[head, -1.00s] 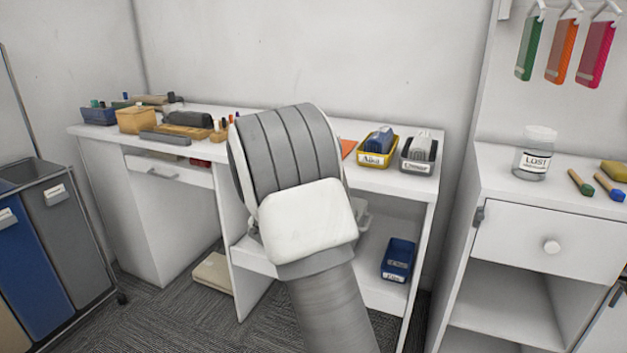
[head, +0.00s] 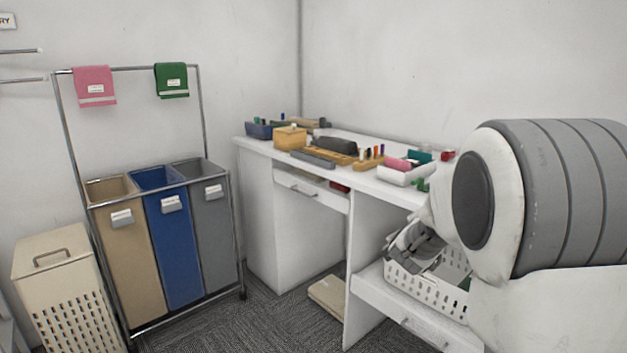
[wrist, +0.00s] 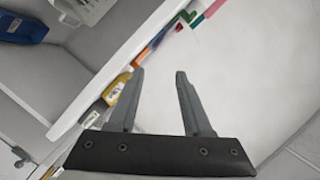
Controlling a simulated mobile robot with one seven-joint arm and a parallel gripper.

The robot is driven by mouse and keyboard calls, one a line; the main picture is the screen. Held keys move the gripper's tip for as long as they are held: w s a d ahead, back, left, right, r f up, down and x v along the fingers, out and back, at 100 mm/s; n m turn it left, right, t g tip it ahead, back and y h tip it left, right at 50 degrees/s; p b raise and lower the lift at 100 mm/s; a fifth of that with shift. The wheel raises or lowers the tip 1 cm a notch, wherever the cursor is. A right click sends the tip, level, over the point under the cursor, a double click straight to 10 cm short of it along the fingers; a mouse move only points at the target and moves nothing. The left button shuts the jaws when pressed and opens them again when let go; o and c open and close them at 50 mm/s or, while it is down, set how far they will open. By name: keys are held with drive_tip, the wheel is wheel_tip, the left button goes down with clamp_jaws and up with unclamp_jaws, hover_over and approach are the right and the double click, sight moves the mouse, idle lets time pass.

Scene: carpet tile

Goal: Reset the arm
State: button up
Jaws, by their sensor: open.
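My gripper (wrist: 160,75) shows in the wrist view with its two grey fingers spread apart and nothing between them. Behind the fingers lie the white desktop and its long front edge, running diagonally. A yellow bin (wrist: 115,90) shows just left of the left finger; I cannot tell the distance to it. In the head view my thick grey and white arm fills the right side, in front of the desk's right part.
The white desk (head: 370,182) carries a blue bin (head: 260,131), a tan box (head: 290,138) and a pink and white item (head: 402,170). A white basket (head: 425,290) stands on the lower shelf. A three-bag sorter (head: 170,240) and a hamper (head: 60,290) stand left.

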drive_tip(key=s+a+r+n+g+y, duration=0.1)
drive_tip(key=s+a+r+n+y, duration=0.1)
drive_tip(key=s+a+n+y, duration=0.4)
drive_tip(key=s+a+r+n+g+y, duration=0.1)
drive_tip(key=s+a+r+n+y, duration=0.2)
drive_tip(key=s+a, duration=0.55)
drive_tip(key=s+f+n+g, duration=0.3)
drive_tip(key=s+n, duration=0.1)
drive_tip(key=s, duration=0.6)
drive_tip(key=s+f+n+g, duration=0.2)
drive_tip(key=s+f+n, duration=0.1)
drive_tip(key=s, duration=0.8)
wheel_tip(320, 180, up, 21)
drive_tip(key=s+p, duration=0.1)
drive_tip(key=p, duration=2)
drive_tip(key=shift+s+a+n+g+h+p, duration=0.15)
drive_tip(key=shift+n+g+h+p, duration=0.15)
drive_tip(key=shift+g, duration=0.1)
